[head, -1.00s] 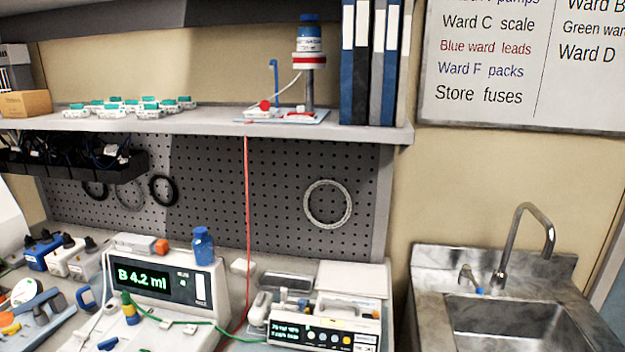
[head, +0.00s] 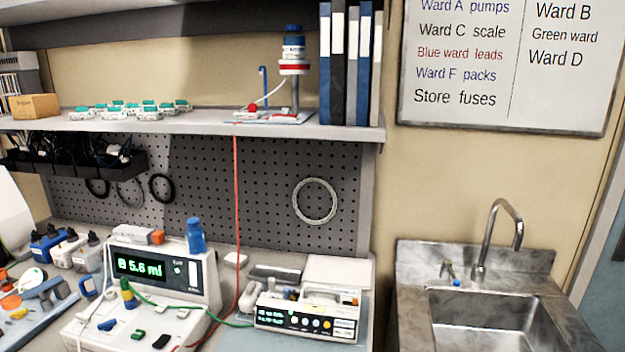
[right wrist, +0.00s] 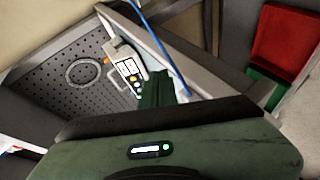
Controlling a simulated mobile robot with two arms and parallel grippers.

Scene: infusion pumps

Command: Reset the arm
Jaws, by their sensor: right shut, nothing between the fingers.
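My right gripper (right wrist: 157,90) shows in the right wrist view as dark green fingers, closed together and empty. They point toward a small infusion pump (right wrist: 125,68) with a keypad, and look apart from it. The head view shows no gripper of mine. There, the white pump (head: 306,316) with a lit screen and coloured buttons stands at the front of the bench. To its left is a larger white device (head: 190,285) whose green display reads about 5.6 ml. My left gripper is in neither view.
A shelf (head: 215,124) holds several small green-topped parts, a blue bottle on a stand and upright binders. A red line (head: 236,190) hangs from it to the bench. A sink (head: 495,320) is at the right. A red bin (right wrist: 285,45) shows in the right wrist view.

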